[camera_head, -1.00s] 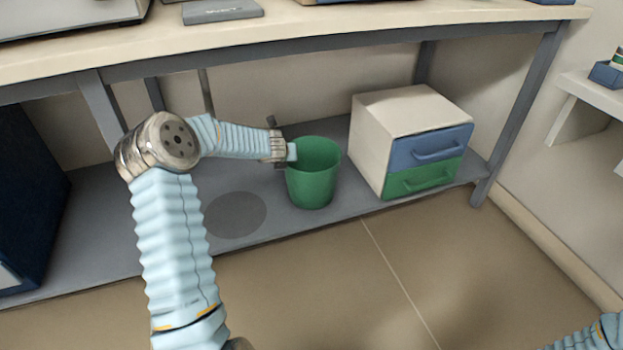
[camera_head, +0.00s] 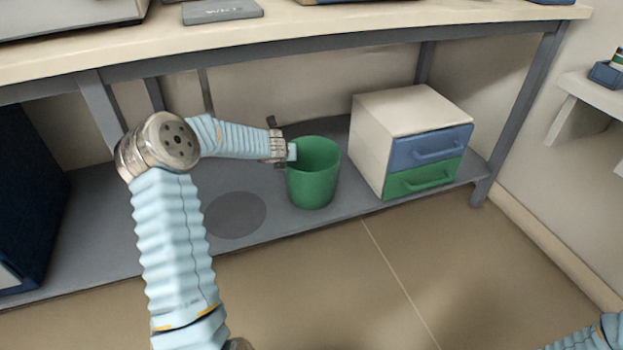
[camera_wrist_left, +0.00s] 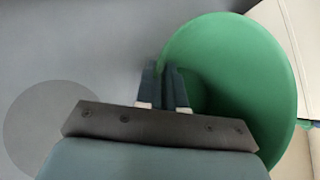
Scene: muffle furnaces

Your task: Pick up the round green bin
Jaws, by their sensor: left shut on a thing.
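The round green bin (camera_head: 313,180) stands upright on the grey lower shelf under the workbench, in the middle of the head view. My left gripper (camera_head: 292,152) reaches in from the left and is shut on the bin's left rim. In the left wrist view the two dark fingers (camera_wrist_left: 165,88) are close together at the left edge of the bin (camera_wrist_left: 245,75), with the rim between them. The fingertips are partly hidden in the head view. My right gripper is not in view; only a piece of my right arm shows at the lower right.
A drawer box (camera_head: 368,140) with blue and green fronts stands close to the right of the bin. A dark round mark (camera_head: 235,214) lies on the shelf (camera_head: 120,245) left of the bin. The workbench top (camera_head: 330,28) is overhead. A dark blue cabinet (camera_head: 30,190) stands far left.

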